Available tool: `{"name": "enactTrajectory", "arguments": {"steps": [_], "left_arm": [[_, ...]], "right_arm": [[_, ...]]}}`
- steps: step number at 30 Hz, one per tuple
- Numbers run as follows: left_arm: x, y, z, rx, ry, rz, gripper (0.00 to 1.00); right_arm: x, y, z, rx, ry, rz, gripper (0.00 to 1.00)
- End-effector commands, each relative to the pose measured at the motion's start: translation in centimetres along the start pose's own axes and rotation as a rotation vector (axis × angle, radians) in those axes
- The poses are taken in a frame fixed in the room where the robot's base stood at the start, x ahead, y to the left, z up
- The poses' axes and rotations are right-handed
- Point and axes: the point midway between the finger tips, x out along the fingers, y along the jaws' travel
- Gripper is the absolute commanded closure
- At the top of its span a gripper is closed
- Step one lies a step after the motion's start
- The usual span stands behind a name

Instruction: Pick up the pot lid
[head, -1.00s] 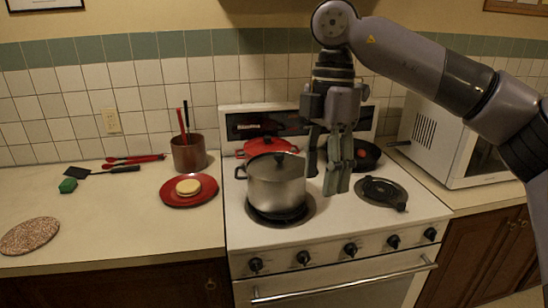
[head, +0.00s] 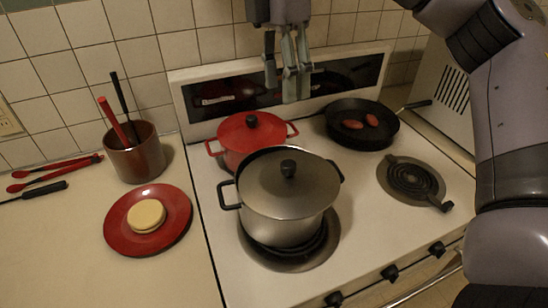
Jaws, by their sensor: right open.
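A grey metal pot (head: 280,222) stands on the front left burner of the stove. Its pot lid (head: 289,180) has a black knob and sits tilted or slightly off-centre on the pot. Behind it is a red pot with its own red lid (head: 252,132) and black knob. My right gripper (head: 289,95) points down over the back of the stove, open and empty, above and apart from both lids. My left gripper is not in view.
A black frying pan (head: 362,125) with reddish pieces sits at the back right, beside a bare coil burner (head: 410,178). A red plate (head: 148,222) and a utensil crock (head: 134,152) stand left of the stove. A white microwave (head: 448,95) is at the right.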

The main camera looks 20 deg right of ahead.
Motion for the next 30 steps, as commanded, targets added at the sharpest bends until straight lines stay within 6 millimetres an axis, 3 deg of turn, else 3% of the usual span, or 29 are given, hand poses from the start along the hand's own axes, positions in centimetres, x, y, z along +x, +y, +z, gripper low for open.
{"name": "enactTrajectory", "arguments": {"steps": [6,18,25,30], "left_arm": [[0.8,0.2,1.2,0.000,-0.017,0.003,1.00],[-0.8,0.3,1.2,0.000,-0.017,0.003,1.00],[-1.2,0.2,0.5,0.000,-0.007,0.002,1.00],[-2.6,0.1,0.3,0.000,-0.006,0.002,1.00]], "right_arm": [[3.1,0.0,0.0,-0.003,0.002,-0.005,0.51],[10.7,-0.1,0.1,0.000,-0.001,-0.003,0.51],[12.4,0.0,0.0,-0.001,0.000,-0.001,0.51],[14.5,-0.2,0.0,-0.001,-0.001,-0.005,0.51]]}}
